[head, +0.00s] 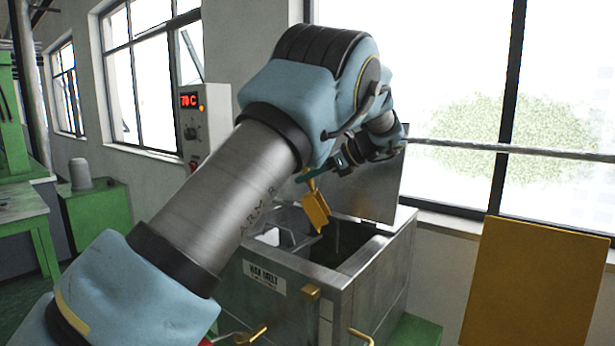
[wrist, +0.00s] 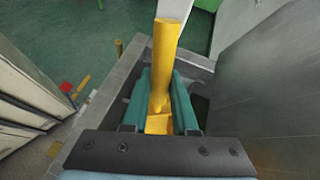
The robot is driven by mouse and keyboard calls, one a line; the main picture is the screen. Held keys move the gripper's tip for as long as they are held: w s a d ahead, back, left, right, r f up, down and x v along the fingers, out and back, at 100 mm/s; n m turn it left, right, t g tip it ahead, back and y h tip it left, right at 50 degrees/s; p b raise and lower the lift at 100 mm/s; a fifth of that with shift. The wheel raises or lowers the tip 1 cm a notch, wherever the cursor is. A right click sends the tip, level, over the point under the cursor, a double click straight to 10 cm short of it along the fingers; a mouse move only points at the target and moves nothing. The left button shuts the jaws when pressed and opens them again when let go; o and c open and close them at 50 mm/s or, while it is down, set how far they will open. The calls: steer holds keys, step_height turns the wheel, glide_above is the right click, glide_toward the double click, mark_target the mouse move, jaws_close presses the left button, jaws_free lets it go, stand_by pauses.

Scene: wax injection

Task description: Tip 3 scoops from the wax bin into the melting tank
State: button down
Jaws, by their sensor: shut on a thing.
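My gripper (head: 309,174) is shut on the yellow scoop (head: 316,208), which hangs steeply tilted over the open top of the melting tank (head: 345,288). The tank is a grey metal box labelled as wax melt, with its lid (head: 378,188) raised at the back. In the wrist view, the teal fingers of my gripper (wrist: 162,92) stand on both sides of the scoop's yellow handle (wrist: 165,60). The tank's grey rim (wrist: 103,108) shows below them. I cannot tell whether the scoop holds wax. I cannot make out a wax bin in either view.
A control box (head: 200,125) with a red 70 C display stands behind the tank. A yellow-orange panel (head: 530,285) stands at the right. A green cabinet (head: 97,212) and a table (head: 22,205) are at the left. A brass handle (head: 361,337) sticks out at the tank's front.

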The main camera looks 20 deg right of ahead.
steer(key=shift+r, duration=0.1)
steer(key=shift+r+p, duration=0.25)
steer(key=shift+p, duration=1.45)
steer(key=shift+a+f, duration=0.1)
steer(key=shift+w+a+f, duration=0.2)
steer(key=shift+a+f, duration=0.05)
steer(key=shift+f, duration=0.1)
steer(key=w+a+f+n+g+h+b, duration=0.1)
steer(key=w+a+f+g+h+b, duration=0.1)
steer(key=a+g+h, duration=0.3)
steer(key=w+f+h, duration=0.1)
steer(key=h, duration=0.1)
steer(key=shift+w+f+g+h, duration=0.25)
steer(key=shift+f+g+h, duration=0.05)
